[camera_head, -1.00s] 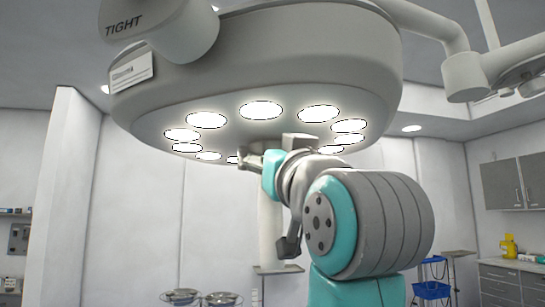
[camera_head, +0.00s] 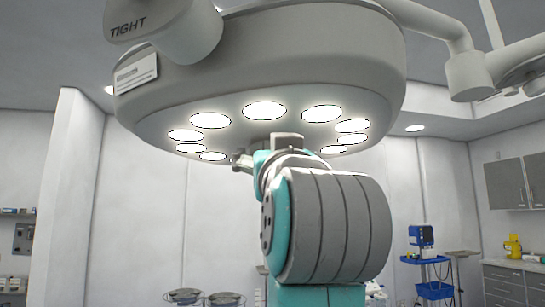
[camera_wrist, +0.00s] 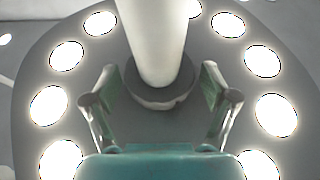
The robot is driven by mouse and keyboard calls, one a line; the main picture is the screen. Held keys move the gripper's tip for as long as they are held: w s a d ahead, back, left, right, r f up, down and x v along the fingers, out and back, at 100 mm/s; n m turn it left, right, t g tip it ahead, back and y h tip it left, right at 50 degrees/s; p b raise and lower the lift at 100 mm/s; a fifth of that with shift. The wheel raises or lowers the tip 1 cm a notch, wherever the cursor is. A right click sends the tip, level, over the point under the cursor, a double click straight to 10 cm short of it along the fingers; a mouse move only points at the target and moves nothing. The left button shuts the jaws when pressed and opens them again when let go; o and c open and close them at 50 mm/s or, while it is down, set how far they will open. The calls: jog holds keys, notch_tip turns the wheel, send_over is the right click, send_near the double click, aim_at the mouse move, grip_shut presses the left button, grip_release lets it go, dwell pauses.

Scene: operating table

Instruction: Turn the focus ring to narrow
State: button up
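The large grey surgical lamp (camera_head: 260,60) hangs overhead with a ring of lit lights on its underside. In the wrist view, a pale cylindrical handle (camera_wrist: 155,40) stands out from the lamp's underside (camera_wrist: 205,60). A darker grey round collar (camera_wrist: 160,97), which looks like the focus ring, surrounds the handle's base. My gripper (camera_wrist: 162,98) is open, with one finger on each side of the collar and visible gaps between. Nothing is held. In the head view, my arm hides the handle and collar and most of my gripper. I cannot read the ring's setting.
A grey lamp joint marked TIGHT (camera_head: 165,30) is at the upper left. A lamp support arm (camera_head: 430,25) is at the upper right. A blue equipment cart (camera_head: 430,262) and wall cabinets (camera_head: 515,183) stand farther right. Round basins (camera_head: 205,298) show at the bottom.

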dwell(0.3)
jog(key=v, duration=1.2)
dwell(0.3)
